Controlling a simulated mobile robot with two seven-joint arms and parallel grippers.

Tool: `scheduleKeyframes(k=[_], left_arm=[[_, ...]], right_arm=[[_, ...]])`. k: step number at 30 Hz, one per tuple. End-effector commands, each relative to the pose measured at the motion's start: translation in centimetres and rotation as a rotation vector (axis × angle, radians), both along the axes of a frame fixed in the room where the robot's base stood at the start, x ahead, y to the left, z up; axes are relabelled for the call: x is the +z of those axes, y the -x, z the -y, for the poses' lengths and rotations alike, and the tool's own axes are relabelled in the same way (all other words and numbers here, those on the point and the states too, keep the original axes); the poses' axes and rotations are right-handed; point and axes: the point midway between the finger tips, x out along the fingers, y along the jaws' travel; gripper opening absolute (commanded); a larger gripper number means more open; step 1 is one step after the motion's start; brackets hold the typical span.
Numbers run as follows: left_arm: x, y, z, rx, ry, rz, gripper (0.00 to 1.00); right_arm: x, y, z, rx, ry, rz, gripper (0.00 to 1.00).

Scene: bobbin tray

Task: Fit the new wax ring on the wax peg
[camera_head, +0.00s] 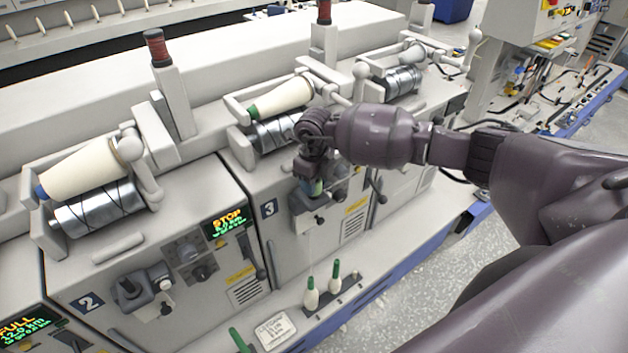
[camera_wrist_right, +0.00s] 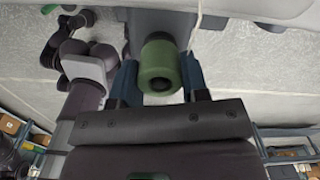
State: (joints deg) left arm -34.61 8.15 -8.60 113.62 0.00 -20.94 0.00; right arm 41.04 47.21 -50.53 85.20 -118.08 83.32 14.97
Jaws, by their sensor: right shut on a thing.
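My right gripper (camera_head: 316,186) is in front of unit 3, at its grey bracket (camera_head: 304,204). In the right wrist view its two blue fingers (camera_wrist_right: 160,82) are shut on the sides of a green wax ring (camera_wrist_right: 159,52), a short thick cylinder with a darker hollow end. A dark grey block (camera_wrist_right: 145,22) is directly beyond the ring. The wax peg cannot be made out; the gripper and ring cover that spot, so I cannot tell whether the ring is around it. My left gripper is not in view.
Unit 2 with its STOP display (camera_head: 228,221) is to the left, with a similar grey bracket (camera_head: 138,287). Cream yarn cones and silver drums line the machine's top. Two green-tipped bobbins (camera_head: 311,293) stand on the ledge below. The floor (camera_head: 440,270) at right is clear.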

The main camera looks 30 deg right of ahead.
Motion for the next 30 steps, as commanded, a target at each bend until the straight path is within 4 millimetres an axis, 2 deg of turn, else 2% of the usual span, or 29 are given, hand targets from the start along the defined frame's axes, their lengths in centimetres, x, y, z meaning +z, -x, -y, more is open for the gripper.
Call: scheduleKeyframes(k=[11, 12, 14, 23, 30], left_arm=[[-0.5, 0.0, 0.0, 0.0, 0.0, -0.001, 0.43], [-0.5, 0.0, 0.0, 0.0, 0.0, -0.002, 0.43], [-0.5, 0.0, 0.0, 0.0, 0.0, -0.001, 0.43], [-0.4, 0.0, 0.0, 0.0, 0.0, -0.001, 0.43], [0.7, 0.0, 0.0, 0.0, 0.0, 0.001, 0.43]], right_arm=[[-0.6, 0.0, 0.0, 0.0, 0.0, 0.0, 0.19], [-0.7, 0.0, 0.0, 0.0, 0.0, 0.001, 0.43], [-0.6, 0.0, 0.0, 0.0, 0.0, 0.001, 0.52], [-0.5, 0.0, 0.0, 0.0, 0.0, 0.001, 0.52], [1.2, 0.0, 0.0, 0.001, 0.0, 0.002, 0.52]])
